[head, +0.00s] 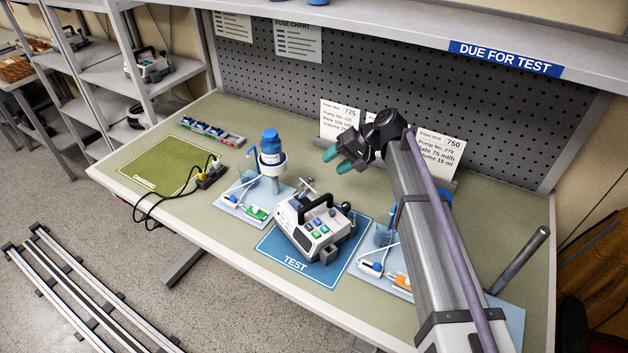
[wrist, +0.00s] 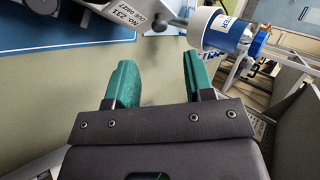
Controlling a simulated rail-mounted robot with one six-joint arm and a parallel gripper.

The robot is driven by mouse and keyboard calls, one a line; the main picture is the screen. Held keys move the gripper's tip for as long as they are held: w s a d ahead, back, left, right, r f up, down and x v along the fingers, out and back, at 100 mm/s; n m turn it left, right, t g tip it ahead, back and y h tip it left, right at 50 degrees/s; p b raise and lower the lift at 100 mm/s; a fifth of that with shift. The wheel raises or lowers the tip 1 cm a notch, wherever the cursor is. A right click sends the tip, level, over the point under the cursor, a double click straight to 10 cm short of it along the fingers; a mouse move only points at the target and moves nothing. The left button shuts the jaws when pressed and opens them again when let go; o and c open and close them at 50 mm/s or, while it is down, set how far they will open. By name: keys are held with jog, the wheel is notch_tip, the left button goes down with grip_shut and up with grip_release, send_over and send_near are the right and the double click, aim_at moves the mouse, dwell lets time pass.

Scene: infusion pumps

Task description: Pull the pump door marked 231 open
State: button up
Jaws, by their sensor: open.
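The white and grey pump (head: 303,232) with a black carry handle and coloured buttons stands on the blue TEST mat (head: 268,243). My gripper (head: 336,161) is raised above the bench, behind and to the right of the pump. Its green fingers are spread and empty in the wrist view (wrist: 157,66), apart from the pump.
A blue bottle (head: 270,147) stands in a white holder left of the pump; it also shows in the wrist view (wrist: 232,32). Printed cards (head: 340,118) stand at the back.

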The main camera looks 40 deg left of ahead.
jog(key=b+x, duration=0.4)
jog(key=x, duration=0.4)
jog(key=shift+d, duration=0.1)
jog(key=shift+r, duration=0.1)
jog(key=shift+c, duration=0.2)
jog(key=shift+w, duration=0.1)
grip_shut()
